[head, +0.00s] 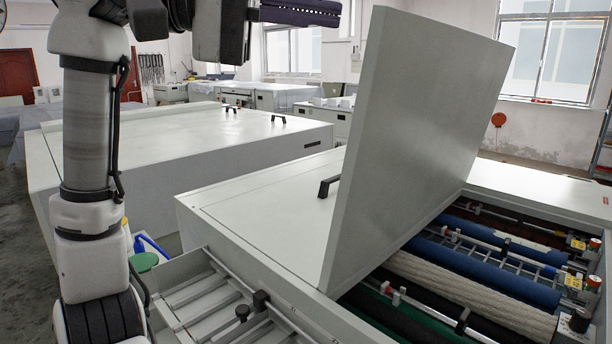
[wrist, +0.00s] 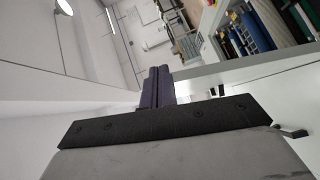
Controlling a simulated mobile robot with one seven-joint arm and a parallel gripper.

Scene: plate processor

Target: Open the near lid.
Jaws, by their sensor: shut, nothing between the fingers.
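The plate processor has one large grey lid (head: 415,130) standing raised and leaning to the right, with rollers exposed below it. A flat, closed grey cover (head: 265,190) with a black handle (head: 328,186) lies left of the raised lid, partly hidden by it. I cannot tell which panel counts as the near lid. My gripper (head: 325,12) is high at the top of the head view, left of the raised lid's top edge and apart from it. In the wrist view, the gripper's dark fingers (wrist: 158,82) are together and empty.
The exposed rollers (head: 470,275) are blue, cream and green; some also show in the wrist view (wrist: 252,32). A slatted metal tray (head: 215,305) projects at the front left. A second closed machine (head: 190,140) stands behind. The air around my gripper looks clear.

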